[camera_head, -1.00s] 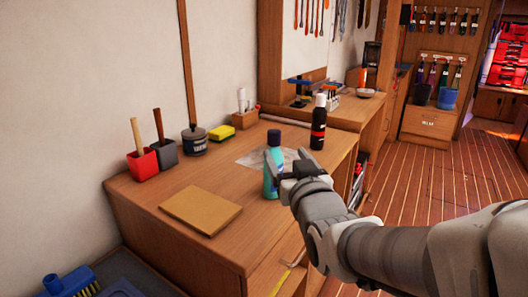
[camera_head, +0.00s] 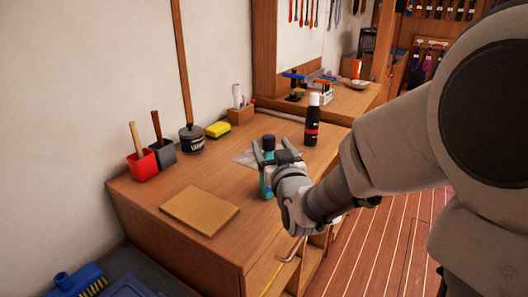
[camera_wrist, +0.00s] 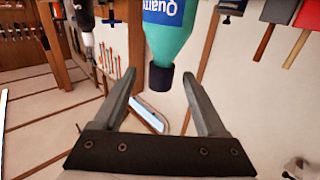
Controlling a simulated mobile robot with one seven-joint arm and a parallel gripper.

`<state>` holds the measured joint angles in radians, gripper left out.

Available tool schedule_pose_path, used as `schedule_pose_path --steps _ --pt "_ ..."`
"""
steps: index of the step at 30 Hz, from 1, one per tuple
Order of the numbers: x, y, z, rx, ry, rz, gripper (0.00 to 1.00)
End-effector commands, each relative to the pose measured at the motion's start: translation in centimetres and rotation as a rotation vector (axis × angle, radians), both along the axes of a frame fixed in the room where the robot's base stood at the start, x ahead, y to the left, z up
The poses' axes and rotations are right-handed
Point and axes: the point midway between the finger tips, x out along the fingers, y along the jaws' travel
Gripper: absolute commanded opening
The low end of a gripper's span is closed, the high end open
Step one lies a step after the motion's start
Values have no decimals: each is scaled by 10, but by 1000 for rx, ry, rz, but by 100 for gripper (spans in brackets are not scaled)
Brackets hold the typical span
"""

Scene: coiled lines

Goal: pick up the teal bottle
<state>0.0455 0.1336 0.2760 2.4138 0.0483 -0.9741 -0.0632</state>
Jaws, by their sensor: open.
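The teal bottle (camera_head: 265,187) stands upright on the wooden bench, with a dark cap (camera_head: 269,142). My gripper (camera_head: 271,152) is at its upper part and partly covers it in the head view. In the wrist view, the teal bottle (camera_wrist: 168,38) appears upside down at the top, its white lettering partly cut off. Its dark cap shows between the tips of my open gripper (camera_wrist: 160,78).
A dark bottle with a white cap (camera_head: 312,122) stands behind, to the right. A tan board (camera_head: 200,210) lies at front left. A red holder (camera_head: 142,166), grey holder (camera_head: 162,154), dark tin (camera_head: 192,140) and yellow sponge (camera_head: 217,129) line the wall.

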Motion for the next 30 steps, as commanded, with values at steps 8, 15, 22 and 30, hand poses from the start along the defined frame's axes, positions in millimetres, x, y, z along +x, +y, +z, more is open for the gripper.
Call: schedule_pose_path --steps 8,15,22,30 --pt "24 6 5 0 0 0 74" --pt "50 11 7 -1 1 0 74" --pt "53 12 8 -1 1 -1 74" --pt "53 12 8 -1 1 -1 36"
